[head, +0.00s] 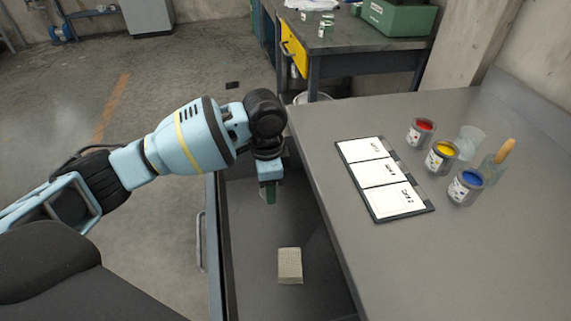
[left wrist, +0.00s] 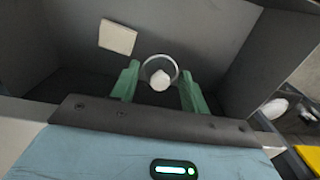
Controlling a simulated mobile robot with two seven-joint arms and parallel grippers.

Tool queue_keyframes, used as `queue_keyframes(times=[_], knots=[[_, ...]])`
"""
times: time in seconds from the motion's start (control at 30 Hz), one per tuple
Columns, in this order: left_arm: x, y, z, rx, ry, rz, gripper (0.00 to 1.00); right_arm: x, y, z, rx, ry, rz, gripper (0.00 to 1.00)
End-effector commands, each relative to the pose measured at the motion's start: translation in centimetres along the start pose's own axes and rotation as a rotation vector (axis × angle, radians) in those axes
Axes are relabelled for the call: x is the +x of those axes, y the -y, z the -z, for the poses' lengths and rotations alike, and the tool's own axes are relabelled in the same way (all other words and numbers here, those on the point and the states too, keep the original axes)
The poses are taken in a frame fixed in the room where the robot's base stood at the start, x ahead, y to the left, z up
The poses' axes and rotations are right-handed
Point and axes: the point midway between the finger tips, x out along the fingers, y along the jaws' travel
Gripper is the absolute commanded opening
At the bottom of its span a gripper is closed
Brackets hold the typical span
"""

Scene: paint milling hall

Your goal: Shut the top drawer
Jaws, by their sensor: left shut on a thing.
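The top drawer (head: 250,245) stands open to the left of the grey worktop, with its front panel and handle (head: 201,240) on the left side. My left gripper (head: 269,194) points down into the far part of the open drawer. In the left wrist view its green fingers (left wrist: 159,78) are shut on a small round thing with a pale ring rim and a white middle (left wrist: 160,80); I cannot tell what it is. A beige block (head: 290,265) lies on the drawer floor, apart from the gripper; it also shows in the left wrist view (left wrist: 117,37). My right gripper is not in view.
On the worktop (head: 310,140) lie a board with white sheets (head: 382,178), red (head: 421,132), yellow (head: 441,156) and blue (head: 466,186) paint cans, and glass jars. Behind stands another bench with a yellow drawer (head: 294,52).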

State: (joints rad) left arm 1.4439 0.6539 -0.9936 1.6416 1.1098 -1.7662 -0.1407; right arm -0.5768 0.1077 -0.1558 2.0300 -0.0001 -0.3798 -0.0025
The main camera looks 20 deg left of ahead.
Motion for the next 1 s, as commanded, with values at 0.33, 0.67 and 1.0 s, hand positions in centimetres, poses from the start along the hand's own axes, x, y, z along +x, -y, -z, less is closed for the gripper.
queue_keyframes(times=[0.33,0.67,1.0], knots=[[-3.8,-2.9,-0.6,-0.384,-0.003,0.002,0.24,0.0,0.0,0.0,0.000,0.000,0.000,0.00],[-6.7,-5.7,-1.9,-0.742,-0.002,0.002,0.24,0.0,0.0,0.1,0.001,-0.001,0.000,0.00],[-8.1,-7.2,-2.7,-0.936,-0.001,-0.001,0.24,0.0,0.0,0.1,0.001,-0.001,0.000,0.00]])
